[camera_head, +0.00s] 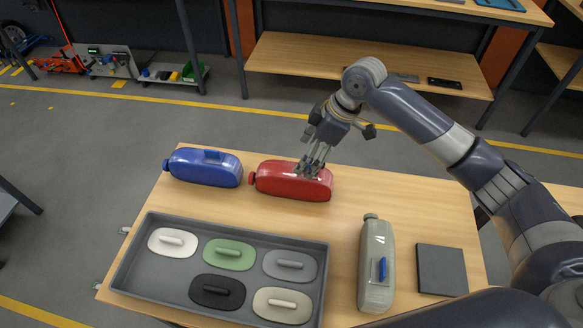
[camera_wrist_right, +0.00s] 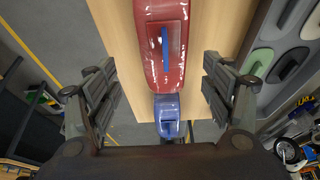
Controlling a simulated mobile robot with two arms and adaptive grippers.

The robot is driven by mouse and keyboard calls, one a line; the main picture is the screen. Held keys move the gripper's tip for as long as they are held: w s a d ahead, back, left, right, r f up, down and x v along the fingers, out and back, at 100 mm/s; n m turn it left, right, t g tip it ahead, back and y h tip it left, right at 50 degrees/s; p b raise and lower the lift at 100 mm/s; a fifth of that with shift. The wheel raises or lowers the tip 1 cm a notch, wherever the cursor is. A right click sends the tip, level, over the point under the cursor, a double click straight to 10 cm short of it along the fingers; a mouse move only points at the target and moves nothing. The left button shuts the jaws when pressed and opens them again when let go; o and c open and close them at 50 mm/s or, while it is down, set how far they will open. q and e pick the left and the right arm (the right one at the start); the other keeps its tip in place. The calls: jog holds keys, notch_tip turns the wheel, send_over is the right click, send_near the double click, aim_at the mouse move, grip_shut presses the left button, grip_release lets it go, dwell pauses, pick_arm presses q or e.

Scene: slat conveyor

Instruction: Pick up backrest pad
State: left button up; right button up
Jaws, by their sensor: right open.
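I cannot tell for sure which thing is the backrest pad; a flat dark grey square pad (camera_head: 441,270) lies on the table at the right. My right gripper (camera_head: 310,172) is over a red bottle-shaped container (camera_head: 285,182) lying on its side. In the right wrist view my right gripper (camera_wrist_right: 163,90) is open, its fingers on either side of the red container (camera_wrist_right: 158,65), apart from it. A blue strip (camera_wrist_right: 165,47) shows on the container's surface. My left gripper is not in view.
A blue container (camera_head: 203,167) lies left of the red one. A grey-green container (camera_head: 377,265) lies left of the square pad. A grey tray (camera_head: 137,262) at front left holds several oval pieces with handles. The wooden table (camera_head: 425,210) is clear at back right.

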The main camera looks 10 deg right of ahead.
aim_at(294, 175)
jog(key=x, duration=0.3)
jog(key=shift+s+a+f+p, duration=0.15)
jog(key=shift+s+a+p, duration=0.05)
jog(key=shift+s+p, duration=0.15)
jog(key=shift+w+a+f, duration=0.1)
jog(key=shift+w+f, duration=0.05)
jog(key=shift+f, duration=0.15)
jog(key=p+x, duration=0.2)
jog(key=x, duration=0.2)
jog(key=shift+f, duration=0.15)
jog(key=shift+a+f, duration=0.15)
jog(key=shift+f, duration=0.35)
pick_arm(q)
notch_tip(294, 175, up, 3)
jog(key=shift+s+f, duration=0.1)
pick_arm(e)
jog(key=c, duration=1.4)
jog(key=shift+o, duration=0.2)
